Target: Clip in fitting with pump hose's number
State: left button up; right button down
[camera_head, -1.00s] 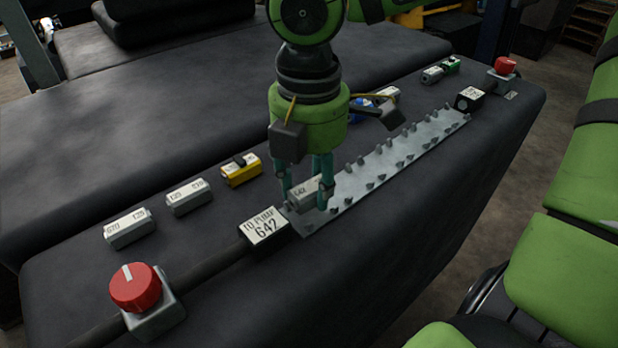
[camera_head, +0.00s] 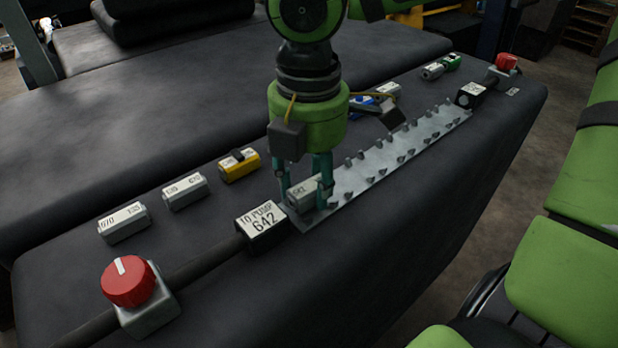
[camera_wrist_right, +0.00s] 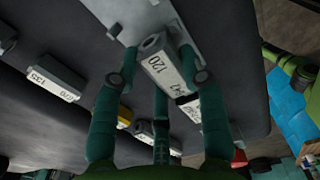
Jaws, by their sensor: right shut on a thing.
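The grey fitting labelled 642 (camera_head: 304,192) is between the fingers of my right gripper (camera_head: 305,194), at the near-left end of the metal clip rail (camera_head: 358,174). The gripper points down and is shut on this fitting. In the right wrist view, the fitting (camera_wrist_right: 163,68) shows the numbers 120 and 642 between the fingers, close to the rail (camera_wrist_right: 130,20). The hose end block reading "TO PUMP 642" (camera_head: 262,226) lies just left of the rail's end. I cannot tell whether the fitting is seated in the clips. My left gripper is not in view.
Two white-topped grey fittings (camera_head: 124,222) (camera_head: 185,191) and a yellow fitting (camera_head: 239,164) lie left of the rail. Blue (camera_head: 362,101) and green (camera_head: 452,62) fittings lie behind. Red knobs stand at the near left (camera_head: 128,283) and far right (camera_head: 507,63).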

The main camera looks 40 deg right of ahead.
jog(key=shift+s+f, duration=0.1)
jog(key=shift+f, duration=0.05)
jog(key=c, duration=0.6)
grip_release()
notch_tip(320, 180, up, 12)
